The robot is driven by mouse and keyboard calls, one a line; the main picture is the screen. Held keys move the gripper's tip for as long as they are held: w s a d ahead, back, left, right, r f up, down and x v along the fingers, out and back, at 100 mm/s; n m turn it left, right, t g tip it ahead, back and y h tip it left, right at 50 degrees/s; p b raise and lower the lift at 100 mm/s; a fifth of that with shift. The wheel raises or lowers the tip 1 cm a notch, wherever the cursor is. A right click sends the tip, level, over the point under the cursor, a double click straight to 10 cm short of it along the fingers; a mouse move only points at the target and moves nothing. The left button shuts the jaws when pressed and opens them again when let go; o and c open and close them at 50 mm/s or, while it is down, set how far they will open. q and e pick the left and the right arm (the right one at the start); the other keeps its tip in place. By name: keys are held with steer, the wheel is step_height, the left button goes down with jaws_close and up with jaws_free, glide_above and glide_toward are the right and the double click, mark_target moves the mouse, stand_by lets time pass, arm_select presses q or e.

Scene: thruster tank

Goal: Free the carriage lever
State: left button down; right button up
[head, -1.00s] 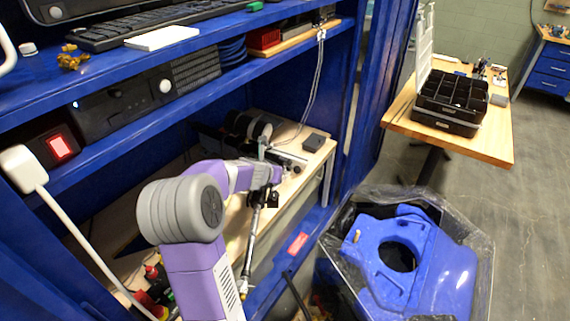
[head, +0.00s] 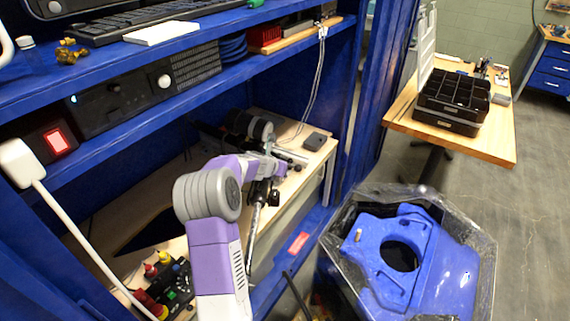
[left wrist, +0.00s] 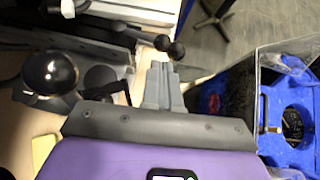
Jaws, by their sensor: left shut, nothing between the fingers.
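My left arm reaches into the lower bay of the blue cabinet in the head view, its hand (head: 268,166) beside a dark rail assembly. In the left wrist view my left gripper (left wrist: 160,70) has its grey fingers together, with nothing between them. Two small dark ball knobs (left wrist: 169,46), possibly on the carriage lever, show just beyond the fingertips. I cannot tell whether the fingers touch them. A large shiny black ball (left wrist: 50,72) sits to the left on a dark mount. In the head view the hand hides much of the mechanism. My right gripper is not in view.
A small dark box (head: 315,141) lies on the bay's wooden board. Red and yellow knobs (head: 157,266) stand at the lower left. A blue moulded part (head: 425,262) sits in a clear-walled bin at right. A wooden table (head: 400,110) carries a black organiser.

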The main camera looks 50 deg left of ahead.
arm_select(q)
steer(key=shift+w+a+f, duration=0.1)
steer(key=shift+w+a, duration=0.05)
steer(key=shift+w, duration=0.3)
steer(key=shift+w+a+f, duration=0.1)
steer(key=shift+w+a, duration=0.05)
steer(key=shift+w, duration=0.25)
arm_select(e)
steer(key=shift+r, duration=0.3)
